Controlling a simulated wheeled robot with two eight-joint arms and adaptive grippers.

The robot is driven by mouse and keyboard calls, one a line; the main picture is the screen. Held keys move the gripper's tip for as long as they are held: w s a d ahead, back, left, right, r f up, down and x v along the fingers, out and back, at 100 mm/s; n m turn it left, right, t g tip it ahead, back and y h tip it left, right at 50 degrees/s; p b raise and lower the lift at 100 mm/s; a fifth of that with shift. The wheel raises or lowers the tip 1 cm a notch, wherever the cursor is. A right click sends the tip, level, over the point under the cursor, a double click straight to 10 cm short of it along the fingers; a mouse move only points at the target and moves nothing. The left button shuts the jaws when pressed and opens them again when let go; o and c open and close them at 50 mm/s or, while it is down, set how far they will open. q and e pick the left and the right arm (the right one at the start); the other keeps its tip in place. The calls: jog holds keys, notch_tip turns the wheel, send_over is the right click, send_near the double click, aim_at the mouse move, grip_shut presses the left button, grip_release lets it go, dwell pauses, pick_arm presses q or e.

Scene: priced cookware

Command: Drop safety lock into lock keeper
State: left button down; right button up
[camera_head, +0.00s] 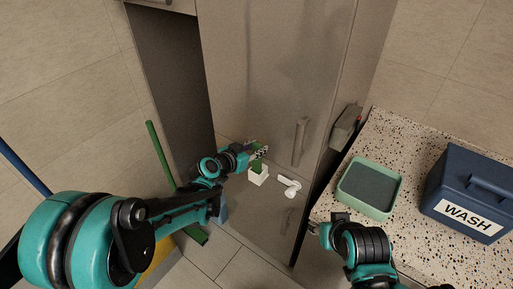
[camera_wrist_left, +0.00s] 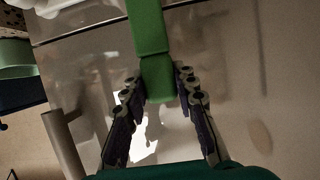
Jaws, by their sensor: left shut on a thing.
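The green safety lock (camera_head: 257,165) is held by my left gripper (camera_head: 260,151) near the cabinet door. In the head view its lower part shows just above the white lock keeper (camera_head: 259,178), a small open-topped holder on the door; I cannot tell whether the lock is inside it. In the left wrist view the green lock (camera_wrist_left: 149,45) runs between the two fingers of my left gripper (camera_wrist_left: 158,82), which are shut on it. My right gripper (camera_head: 326,226) is by the counter's left edge; its finger opening is unclear.
A white fitting (camera_head: 289,187) sits on the door right of the keeper, below a vertical door handle (camera_head: 300,141). The speckled counter (camera_head: 405,140) at right holds a green tray (camera_head: 392,208) and a blue WASH box (camera_head: 467,190). A green pole (camera_head: 160,152) stands left.

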pick_arm(q)
jog(key=shift+f+b, duration=0.55)
jog(key=shift+f, duration=0.3)
jog(key=c, duration=1.1)
grip_release()
jog(key=v, duration=1.2)
jog(key=s+a+f+n+g+y, duration=0.1)
jog(key=s+a+n+y, duration=0.1)
jog(key=s, duration=0.4)
jog(key=s+a+f+n+g+y, duration=0.1)
jog(key=s+a+f+n+y, duration=0.1)
jog(key=s+a, duration=0.3)
jog(key=s+a+f+n+g+y, duration=0.2)
jog(key=s+a+n+y, duration=0.1)
jog(key=s, duration=0.5)
jog(key=shift+s+a+f+y, duration=0.1)
jog(key=shift+a+y, duration=0.4)
jog(key=shift+a, duration=0.15)
